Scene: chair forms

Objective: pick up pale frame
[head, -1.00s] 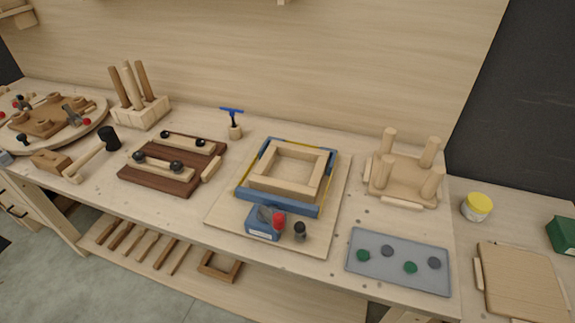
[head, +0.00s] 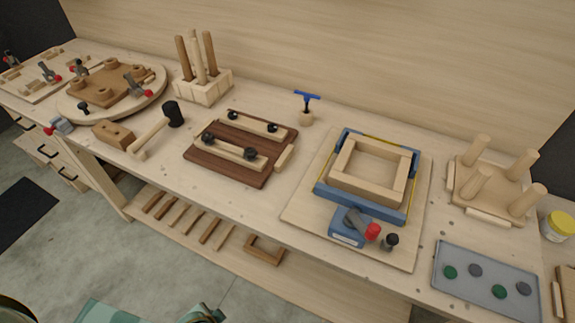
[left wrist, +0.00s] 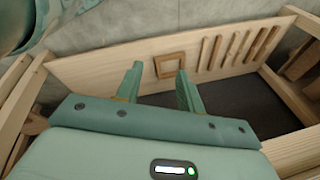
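The pale frame (head: 366,189), a square of light wood bars, lies in the blue band clamp (head: 358,207) on a pale board on the workbench, right of centre in the head view. My left gripper (left wrist: 158,82) is open and empty in the left wrist view, with its two green fingers apart. The fingers point towards the lower shelf, where a small brown frame (left wrist: 170,66) lies beyond them. Green parts of my arm show at the bottom edge of the head view. The pale frame is not in the left wrist view. My right gripper is not seen.
A clamp body with a red knob (head: 372,232) stands at the frame's near side. A dark brown board with pale bars (head: 225,165) lies to the left, an upturned stool form (head: 495,185) to the right. A grey tray (head: 487,283) lies at front right.

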